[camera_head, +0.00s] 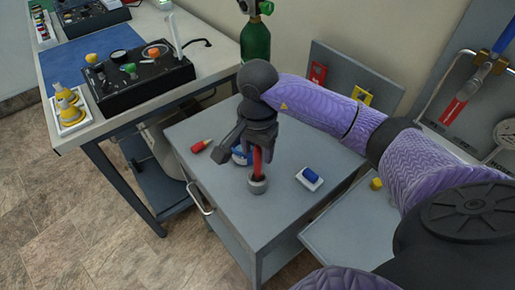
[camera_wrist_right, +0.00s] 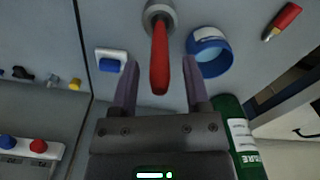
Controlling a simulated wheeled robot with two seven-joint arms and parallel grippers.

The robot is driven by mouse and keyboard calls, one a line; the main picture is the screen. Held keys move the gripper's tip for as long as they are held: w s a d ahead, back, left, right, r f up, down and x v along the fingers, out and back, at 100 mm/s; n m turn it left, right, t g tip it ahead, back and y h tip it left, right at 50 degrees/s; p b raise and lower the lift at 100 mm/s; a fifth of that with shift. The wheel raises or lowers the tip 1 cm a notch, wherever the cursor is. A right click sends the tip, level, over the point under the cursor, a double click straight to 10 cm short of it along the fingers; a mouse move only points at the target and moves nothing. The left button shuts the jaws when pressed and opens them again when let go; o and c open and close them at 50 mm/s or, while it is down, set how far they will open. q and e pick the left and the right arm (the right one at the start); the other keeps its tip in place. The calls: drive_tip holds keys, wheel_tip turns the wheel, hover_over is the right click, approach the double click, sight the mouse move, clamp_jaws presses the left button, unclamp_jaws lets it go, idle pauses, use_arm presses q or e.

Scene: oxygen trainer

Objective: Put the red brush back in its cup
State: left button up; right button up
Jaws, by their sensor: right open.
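The red brush (camera_head: 257,162) stands with its lower end in a small grey cup (camera_head: 258,187) on the grey cabinet top. In the right wrist view the red handle (camera_wrist_right: 160,60) rises from the round cup (camera_wrist_right: 158,14) towards the camera. My right gripper (camera_head: 248,150) is above the cup, pointing down. In the right wrist view its two fingers (camera_wrist_right: 160,72) are spread on either side of the handle, with a gap at each side. The brush's lower end is hidden inside the cup. My left gripper is not in view.
On the cabinet top (camera_head: 225,205) a blue round container (camera_head: 240,156) stands close behind the brush. A red pointed object (camera_head: 201,146) lies to the left, and a blue-and-white block (camera_head: 310,177) to the right. A green cylinder (camera_head: 256,40) stands behind. The cabinet's front is clear.

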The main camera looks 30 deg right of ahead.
wheel_tip(320, 180, up, 11)
drive_tip(key=shift+f+p, duration=0.15)
drive_tip(key=shift+p, duration=1)
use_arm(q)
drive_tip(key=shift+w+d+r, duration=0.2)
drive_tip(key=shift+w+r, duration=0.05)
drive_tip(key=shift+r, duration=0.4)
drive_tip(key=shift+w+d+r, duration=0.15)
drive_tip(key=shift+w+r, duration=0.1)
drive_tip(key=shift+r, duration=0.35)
use_arm(e)
drive_tip(key=shift+r, duration=0.45)
